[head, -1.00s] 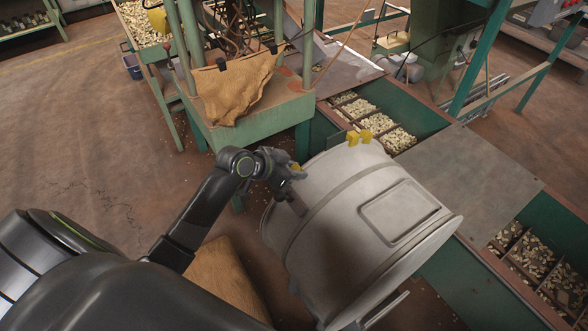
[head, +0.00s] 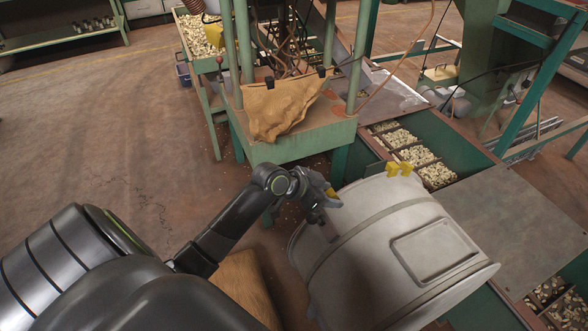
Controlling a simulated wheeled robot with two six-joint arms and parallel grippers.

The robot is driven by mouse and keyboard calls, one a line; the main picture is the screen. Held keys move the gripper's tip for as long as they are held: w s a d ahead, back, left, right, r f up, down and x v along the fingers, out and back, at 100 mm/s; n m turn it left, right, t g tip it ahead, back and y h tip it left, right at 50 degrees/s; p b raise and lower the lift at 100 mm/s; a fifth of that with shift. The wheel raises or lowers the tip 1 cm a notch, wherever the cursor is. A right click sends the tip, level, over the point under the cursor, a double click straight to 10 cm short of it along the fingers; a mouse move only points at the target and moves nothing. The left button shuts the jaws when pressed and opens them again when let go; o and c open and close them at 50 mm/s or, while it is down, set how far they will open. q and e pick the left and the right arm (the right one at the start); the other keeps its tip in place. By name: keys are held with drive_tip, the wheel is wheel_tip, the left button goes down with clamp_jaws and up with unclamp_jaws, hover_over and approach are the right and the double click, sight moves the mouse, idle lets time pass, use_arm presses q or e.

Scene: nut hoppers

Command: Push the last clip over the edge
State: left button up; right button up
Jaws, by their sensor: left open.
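A yellow clip (head: 398,169) sits on the far rim of the large pale grey drum (head: 362,218). It looks like two yellow pieces side by side. Another small yellow piece (head: 331,192) shows right beside the fingers of my left gripper (head: 328,205); I cannot tell whether they touch. My left gripper is open, at the upper left edge of the drum, left of the clip on the far rim. Its fingers are dark and partly hide one another. My right gripper is not in view.
A green machine table (head: 275,150) with a brown sack (head: 285,108) stands behind my left gripper. Green hoppers with pale nuts (head: 418,155) lie behind and right of the drum. A flat grey plate (head: 500,205) covers part of them. The floor at left is clear.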

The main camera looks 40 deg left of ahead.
use_arm(q)
drive_tip(key=p+v, duration=0.2)
drive_tip(key=v, duration=1.4)
drive_tip(key=shift+r, duration=0.25)
use_arm(e)
drive_tip(key=shift+s+a+r, duration=0.15)
drive_tip(key=shift+s+r, duration=0.45)
drive_tip(key=shift+s, duration=0.15)
use_arm(q)
drive_tip(key=shift+s+a, duration=0.15)
